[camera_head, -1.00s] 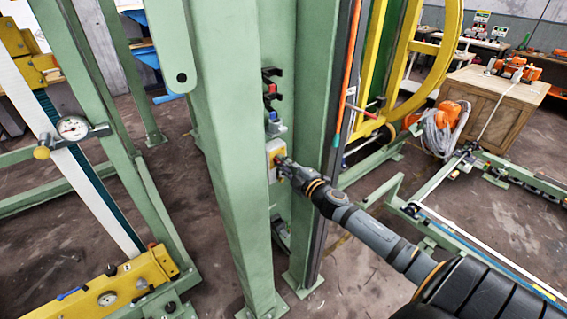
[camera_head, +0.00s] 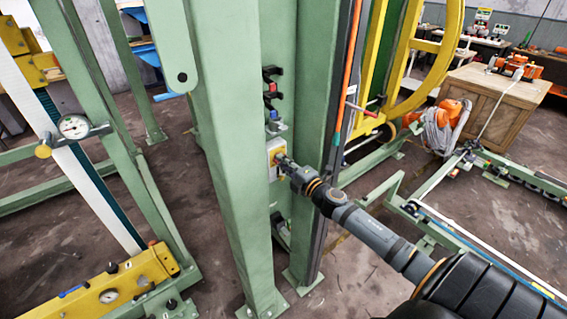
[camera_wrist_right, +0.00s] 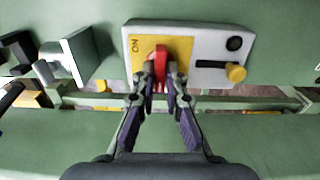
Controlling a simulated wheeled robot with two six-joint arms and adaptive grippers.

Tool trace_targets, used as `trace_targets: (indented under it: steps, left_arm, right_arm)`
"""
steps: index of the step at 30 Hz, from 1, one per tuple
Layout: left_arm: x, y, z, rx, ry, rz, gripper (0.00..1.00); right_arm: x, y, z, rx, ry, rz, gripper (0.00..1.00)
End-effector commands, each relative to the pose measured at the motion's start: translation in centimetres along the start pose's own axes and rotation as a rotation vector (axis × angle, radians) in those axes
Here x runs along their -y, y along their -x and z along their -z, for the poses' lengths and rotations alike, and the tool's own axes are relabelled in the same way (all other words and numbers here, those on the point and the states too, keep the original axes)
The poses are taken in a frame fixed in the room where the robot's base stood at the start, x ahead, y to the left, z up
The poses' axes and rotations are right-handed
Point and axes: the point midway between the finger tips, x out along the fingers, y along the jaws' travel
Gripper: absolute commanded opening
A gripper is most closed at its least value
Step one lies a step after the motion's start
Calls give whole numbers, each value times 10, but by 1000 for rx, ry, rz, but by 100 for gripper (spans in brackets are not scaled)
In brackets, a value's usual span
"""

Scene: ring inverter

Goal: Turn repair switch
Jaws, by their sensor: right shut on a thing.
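The repair switch is a red handle (camera_wrist_right: 160,66) on a yellow plate marked "ON" (camera_wrist_right: 136,47), set on a light grey box (camera_wrist_right: 212,45). In the head view the box (camera_head: 271,150) is fixed between green columns. My right gripper (camera_wrist_right: 160,80) is shut on the red handle, one finger on each side. In the head view the right gripper (camera_head: 283,163) reaches the box from the lower right and hides part of it. The left gripper is not in view.
A black round button and a yellow knob (camera_wrist_right: 236,73) sit on the same box, right of the handle. Green columns (camera_head: 226,150) stand close on both sides. Red and blue parts in black holders (camera_head: 270,87) are above the box.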

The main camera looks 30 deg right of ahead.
Motion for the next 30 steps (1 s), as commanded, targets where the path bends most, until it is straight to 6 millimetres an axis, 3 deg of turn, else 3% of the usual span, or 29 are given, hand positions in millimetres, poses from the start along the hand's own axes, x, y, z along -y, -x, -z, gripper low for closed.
trace_targets:
  steps: [8,9,14,30]
  left_arm:
    - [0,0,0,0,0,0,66]
    - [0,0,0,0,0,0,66]
    - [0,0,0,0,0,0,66]
    - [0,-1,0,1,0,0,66]
  right_arm:
    - [-1,0,0,0,4,-2,0]
    - [-1,0,0,0,4,-2,14]
    - [-1,0,0,0,3,-2,34]
    - [0,0,0,0,-54,0,34]
